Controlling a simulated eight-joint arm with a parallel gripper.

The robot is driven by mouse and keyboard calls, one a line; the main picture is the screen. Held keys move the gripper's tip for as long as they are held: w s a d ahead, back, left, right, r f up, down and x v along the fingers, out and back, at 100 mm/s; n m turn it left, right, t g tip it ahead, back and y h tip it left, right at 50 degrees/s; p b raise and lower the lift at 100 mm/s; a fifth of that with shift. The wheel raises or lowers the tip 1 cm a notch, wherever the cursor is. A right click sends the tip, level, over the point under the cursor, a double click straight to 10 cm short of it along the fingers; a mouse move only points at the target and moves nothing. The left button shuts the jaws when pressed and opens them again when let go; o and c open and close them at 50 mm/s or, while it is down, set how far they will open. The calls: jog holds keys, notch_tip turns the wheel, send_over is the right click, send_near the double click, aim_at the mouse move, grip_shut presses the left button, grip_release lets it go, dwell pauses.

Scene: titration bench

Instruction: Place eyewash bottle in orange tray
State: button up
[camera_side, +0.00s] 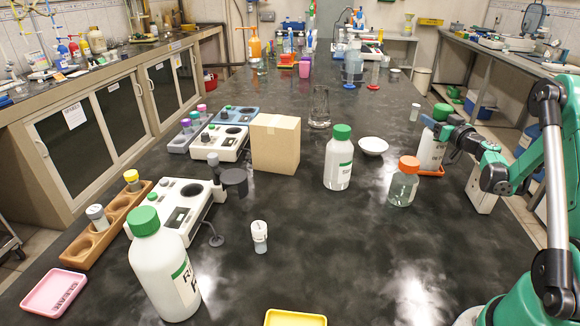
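A white bottle with a green cap (431,152), its label not readable, stands upright over the orange tray (430,172) at the right of the bench. I take it to be the eyewash bottle. Its base appears to be in the tray; I cannot tell whether it rests on the tray's floor. My gripper (440,128) comes in from the right at the bottle's upper part, with dark fingers at its neck and shoulder. The fingers overlap the bottle, and whether they press on it cannot be made out. Most of the tray is hidden behind the bottle.
An orange-capped clear bottle (403,182), a white bowl (373,146) and a green-capped white bottle (339,160) stand left of the tray. A cardboard box (275,144) is mid-bench. The front right bench surface is clear.

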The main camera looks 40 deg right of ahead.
jog(key=o, duration=0.4)
jog(key=v, duration=0.7)
jog(key=shift+s+r, duration=0.15)
jog(key=shift+s, duration=0.15)
jog(key=shift+a, duration=0.1)
